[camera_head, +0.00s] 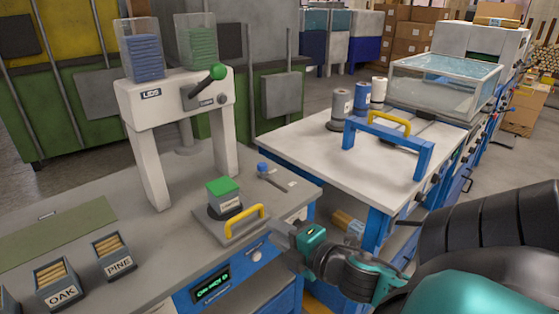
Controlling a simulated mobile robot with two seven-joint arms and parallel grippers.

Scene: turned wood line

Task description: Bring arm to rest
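My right arm comes in from the lower right, with black and teal links. Its gripper (286,238) is over the front right edge of the grey workbench (150,262), just right of a yellow handle (245,219). No held thing shows at it. The fingers are small and partly hidden by the wrist, so I cannot tell whether they are open or shut. My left arm and gripper are not in view.
A small green-lidded box (225,199) stands on a plate behind the yellow handle. A white lid dispenser (178,105) rises behind. OAK (62,297) and PINE (118,265) bins stand at left. A second bench (330,152) with a blue frame (385,143) is beyond the gripper.

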